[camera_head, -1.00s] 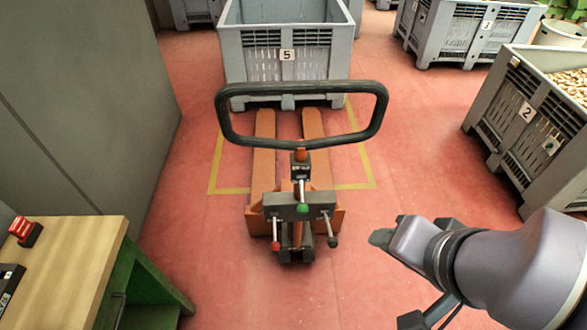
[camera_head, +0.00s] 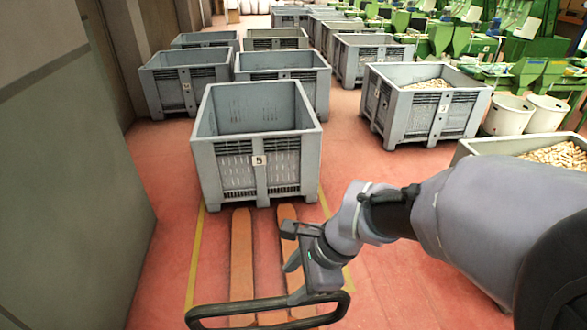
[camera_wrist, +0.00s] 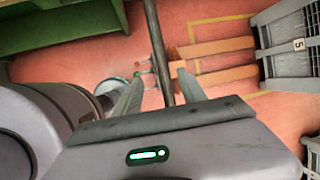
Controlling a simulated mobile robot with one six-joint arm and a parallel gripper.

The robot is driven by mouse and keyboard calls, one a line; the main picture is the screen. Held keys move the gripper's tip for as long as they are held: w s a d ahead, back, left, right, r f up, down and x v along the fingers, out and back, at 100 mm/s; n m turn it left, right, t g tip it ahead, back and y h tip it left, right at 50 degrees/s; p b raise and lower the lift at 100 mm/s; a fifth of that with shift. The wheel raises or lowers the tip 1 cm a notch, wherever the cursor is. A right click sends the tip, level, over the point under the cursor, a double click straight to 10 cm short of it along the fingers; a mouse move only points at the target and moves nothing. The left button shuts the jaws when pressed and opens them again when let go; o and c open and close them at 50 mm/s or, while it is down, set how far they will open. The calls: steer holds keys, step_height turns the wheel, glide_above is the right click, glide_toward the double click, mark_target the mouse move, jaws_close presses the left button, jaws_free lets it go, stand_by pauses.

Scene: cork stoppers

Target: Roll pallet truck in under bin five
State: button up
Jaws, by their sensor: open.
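Grey bin five (camera_head: 228,172), with a "5" plate on its front, stands empty on the red floor. It also shows at the right edge of the wrist view (camera_wrist: 283,66). The orange pallet truck forks (camera_head: 242,250) point at its front; their tips meet its lower edge, and I cannot tell whether they reach beneath. The truck's black loop handle (camera_head: 262,305) is at the bottom of the head view. My gripper (camera_head: 296,280) is open at the handle's right part. In the wrist view the handle bar (camera_wrist: 157,45) runs between the spread fingers.
Yellow floor lines (camera_head: 194,262) flank the forks. A grey wall (camera_head: 70,190) stands close on the left. Bin three (camera_head: 425,110) and another bin holding corks (camera_head: 560,153) stand to the right. More grey bins (camera_head: 185,85) are behind bin five. A green bench (camera_wrist: 60,30) shows in the wrist view.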

mark_target(270, 302)
steer(key=b+x, duration=0.3)
steer(key=x, duration=1)
steer(key=shift+w+a+f, duration=0.15)
steer(key=shift+f, duration=0.05)
jaws_close()
stand_by(0.6)
